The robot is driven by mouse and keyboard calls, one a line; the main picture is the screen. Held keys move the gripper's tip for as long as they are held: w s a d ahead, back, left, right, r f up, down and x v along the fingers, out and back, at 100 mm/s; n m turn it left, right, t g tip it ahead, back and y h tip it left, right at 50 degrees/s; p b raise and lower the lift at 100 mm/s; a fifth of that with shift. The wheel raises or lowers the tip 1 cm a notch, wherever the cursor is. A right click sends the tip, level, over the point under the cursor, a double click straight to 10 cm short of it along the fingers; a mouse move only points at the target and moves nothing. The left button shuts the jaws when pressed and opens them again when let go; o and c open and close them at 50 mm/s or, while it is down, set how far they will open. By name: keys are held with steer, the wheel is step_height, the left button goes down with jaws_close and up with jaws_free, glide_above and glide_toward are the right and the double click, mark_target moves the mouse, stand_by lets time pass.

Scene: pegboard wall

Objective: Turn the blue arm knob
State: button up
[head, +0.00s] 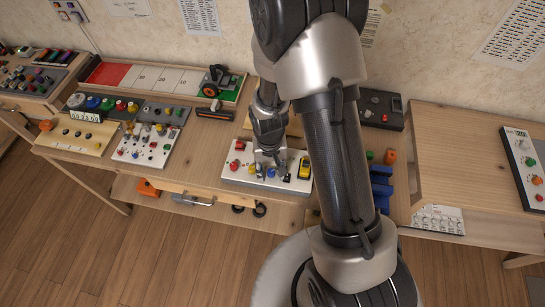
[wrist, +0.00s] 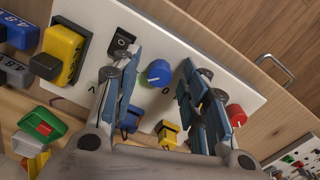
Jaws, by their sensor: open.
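The blue arm knob (wrist: 157,73) is a round blue knob on a white control panel (wrist: 205,55). In the wrist view it lies between the two fingers of my gripper (wrist: 160,65), with clear gaps on both sides. My gripper is open and holds nothing. In the head view my gripper (head: 270,167) is low over the front part of the white panel (head: 240,177). The blue knob (head: 271,172) shows there beneath the fingers, partly hidden. Whether the fingers touch the panel, I cannot tell.
On the same panel are a red knob (wrist: 236,115), a yellow part (wrist: 167,133), a black switch (wrist: 122,43) and a large yellow block (wrist: 60,54). Other control boards (head: 150,145) stand to the left. Blue blocks (head: 381,185) stand to the right.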

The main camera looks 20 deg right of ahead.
steer(key=n+p, duration=0.1)
steer(key=n, duration=0.3)
steer(key=n+p, duration=0.1)
steer(key=n, duration=0.4)
steer(key=n+p, duration=0.1)
steer(key=n, duration=0.7)
steer(key=shift+n+p, duration=0.4)
step_height(320, 180, up, 18)
steer(key=p, duration=0.5)
step_height(320, 180, up, 10)
steer(key=m+t+b, duration=0.2)
steer(key=m+b, duration=0.1)
steer(key=m, duration=0.3)
glide_above(271, 172)
steer(key=s, duration=0.4)
steer(key=shift+s+d+r+m, duration=0.1)
steer(key=shift+s+r+m, duration=0.5)
steer(key=shift+r+m, duration=0.15)
